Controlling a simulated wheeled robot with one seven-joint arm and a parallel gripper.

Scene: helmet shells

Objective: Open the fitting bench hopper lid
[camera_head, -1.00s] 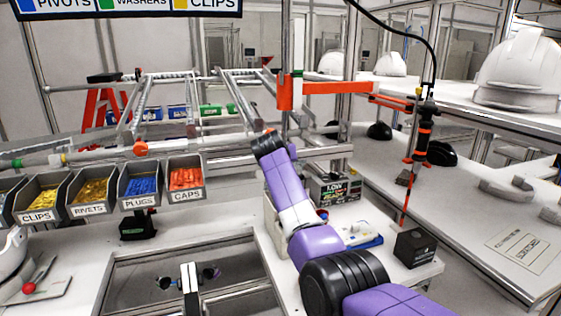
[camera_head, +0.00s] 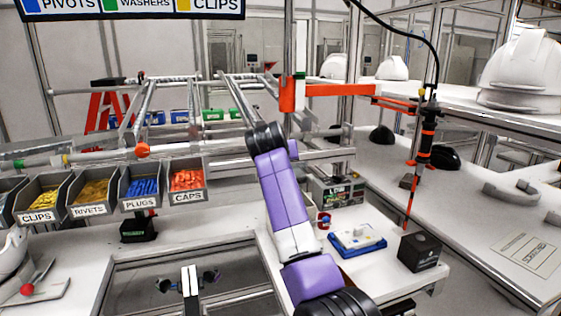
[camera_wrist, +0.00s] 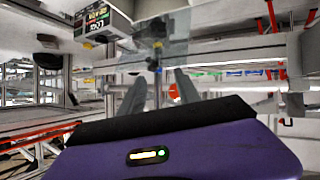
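My gripper (camera_wrist: 160,80) shows in the wrist view with two grey fingers apart and nothing between them. In the head view my purple arm stands in front of the bench and the fingers cannot be made out. Beyond the fingertips in the wrist view is a clear panel (camera_wrist: 160,48) with a small dark fitting on it. I cannot tell for sure whether this panel is the hopper lid. A box with a lettered front (camera_wrist: 103,22) is at its upper left; a similar lettered box (camera_head: 338,190) stands right of my arm in the head view.
Parts bins (camera_head: 187,180) with clips, rivets, plugs and caps line the bench at left. A framed recess (camera_head: 130,285) lies at the front. A blue tray (camera_head: 357,240) and a black box (camera_head: 420,251) sit right of my arm. An orange-banded tool (camera_head: 425,145) hangs at right.

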